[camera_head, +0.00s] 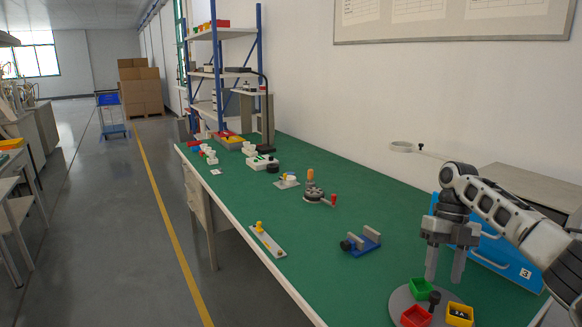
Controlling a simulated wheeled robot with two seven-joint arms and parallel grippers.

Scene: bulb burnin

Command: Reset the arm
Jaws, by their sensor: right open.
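My right gripper (444,262) comes in from the right and points down above the right end of the green workbench (345,222). Its two fingers are apart, with nothing between them. Below it is a grey round plate (397,302) that carries a green bin (420,288), a red bin (415,316) and a yellow bin (459,314). A dark knob (434,297) stands among the bins. The fingertips appear to be above the plate and bins; I cannot tell the exact gap. My left gripper is not in view.
A blue vise (362,242), a metal strip with a yellow knob (266,239) and a round fixture with a red handle (320,194) stand on the bench. A blue case (505,262) is behind my right gripper.

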